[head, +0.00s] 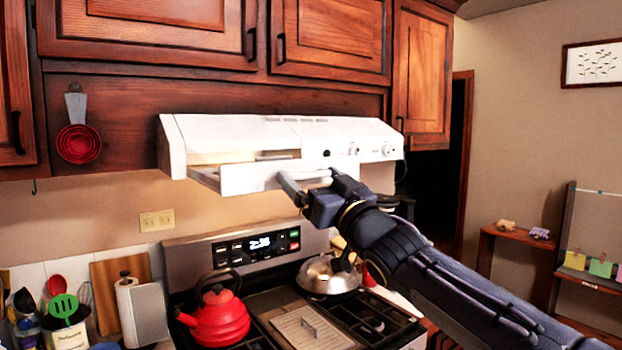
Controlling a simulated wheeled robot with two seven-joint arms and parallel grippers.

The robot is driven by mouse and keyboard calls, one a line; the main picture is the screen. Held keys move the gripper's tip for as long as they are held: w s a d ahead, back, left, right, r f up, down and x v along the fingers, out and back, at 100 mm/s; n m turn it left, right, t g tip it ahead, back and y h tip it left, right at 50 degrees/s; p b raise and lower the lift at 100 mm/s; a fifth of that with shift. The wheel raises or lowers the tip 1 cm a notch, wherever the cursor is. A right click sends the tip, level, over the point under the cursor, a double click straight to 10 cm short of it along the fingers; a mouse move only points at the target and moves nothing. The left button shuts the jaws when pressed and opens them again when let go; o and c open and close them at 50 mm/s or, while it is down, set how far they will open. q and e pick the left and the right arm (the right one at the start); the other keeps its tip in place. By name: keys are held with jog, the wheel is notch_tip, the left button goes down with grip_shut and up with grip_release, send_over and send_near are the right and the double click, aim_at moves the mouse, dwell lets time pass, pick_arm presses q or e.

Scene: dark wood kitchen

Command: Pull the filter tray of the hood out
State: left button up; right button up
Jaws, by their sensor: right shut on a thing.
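The white range hood (270,132) hangs under the wooden cabinets, above the stove. Its filter tray (245,180) shows as a white front panel standing out from the hood's lower front, with a gap and a side rail visible at the left. My right gripper (305,182) reaches in from the lower right and is shut at the tray's front, on what looks like its handle. The gripper and arm hide the right part of the tray front. My left gripper is not in view.
Utensils (62,308) and a paper towel roll (128,300) stand at the lower left. Red measuring cups (78,143) hang at the left.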

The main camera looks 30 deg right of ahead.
jog(key=o, duration=1.1)
jog(key=shift+s, duration=0.1)
jog(key=shift+s+f, duration=0.15)
jog(key=shift+s, duration=0.1)
jog(key=b+v, duration=0.2)
jog(key=v, duration=0.5)
jog(key=shift+s, duration=0.15)
